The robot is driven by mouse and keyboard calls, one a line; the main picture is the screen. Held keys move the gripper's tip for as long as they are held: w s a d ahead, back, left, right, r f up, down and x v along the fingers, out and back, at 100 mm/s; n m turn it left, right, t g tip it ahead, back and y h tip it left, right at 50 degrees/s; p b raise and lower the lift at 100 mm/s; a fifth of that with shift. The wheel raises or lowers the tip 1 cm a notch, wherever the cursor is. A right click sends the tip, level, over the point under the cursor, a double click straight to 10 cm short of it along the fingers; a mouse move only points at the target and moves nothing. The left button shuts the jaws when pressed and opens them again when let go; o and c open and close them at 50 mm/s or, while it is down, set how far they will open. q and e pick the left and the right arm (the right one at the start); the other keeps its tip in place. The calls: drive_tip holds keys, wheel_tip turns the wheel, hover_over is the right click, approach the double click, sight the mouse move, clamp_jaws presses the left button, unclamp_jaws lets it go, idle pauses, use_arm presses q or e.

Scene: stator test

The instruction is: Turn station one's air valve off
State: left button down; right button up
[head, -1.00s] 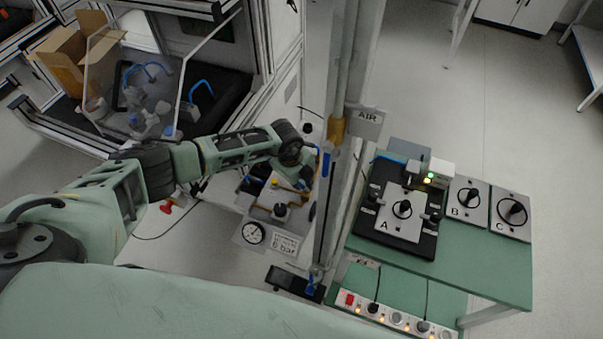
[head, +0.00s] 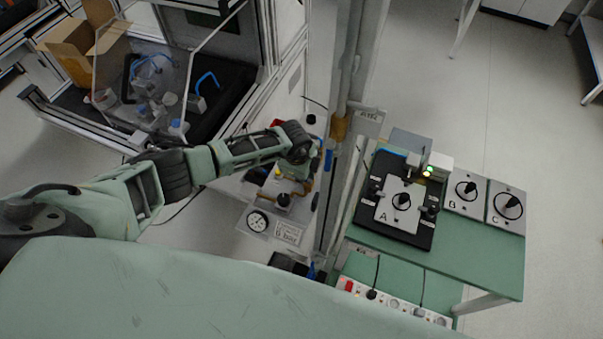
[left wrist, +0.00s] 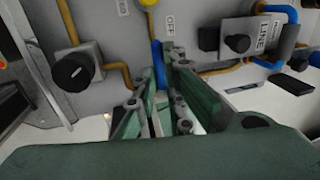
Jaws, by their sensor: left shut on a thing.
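My left gripper (left wrist: 158,95) reaches the grey air panel (left wrist: 205,25) and is shut on a blue lever handle (left wrist: 157,62), which stands between its green fingers in the left wrist view. The lever's pivot and exact angle are hard to make out there. In the head view my left gripper (head: 300,170) is at the panel beside the metal post, mostly behind its own wrist. My right gripper is not in view.
A black knob (left wrist: 73,70) is left of the fingers and a regulator marked LINE (left wrist: 255,36) is right of them. The metal post (head: 341,110) stands beside the panel. A green bench (head: 470,262) holds fixture A (head: 400,207). A frame enclosure (head: 262,80) is behind.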

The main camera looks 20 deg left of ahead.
use_arm(q)
drive_tip(key=shift+s+a+f, duration=0.15)
drive_tip(key=shift+s+f, duration=0.05)
drive_tip(key=shift+s, duration=0.05)
drive_tip(key=c, duration=1.9)
unclamp_jaws()
drive_tip(key=shift+s+r, duration=0.1)
drive_tip(key=shift+r, duration=0.5)
drive_tip(key=r, duration=0.3)
drive_tip(key=s+r, duration=0.1)
drive_tip(key=r, duration=0.3)
drive_tip(key=s+r, duration=0.1)
drive_tip(key=r, duration=0.3)
drive_tip(key=shift+s, duration=0.1)
drive_tip(key=shift+f, duration=0.15)
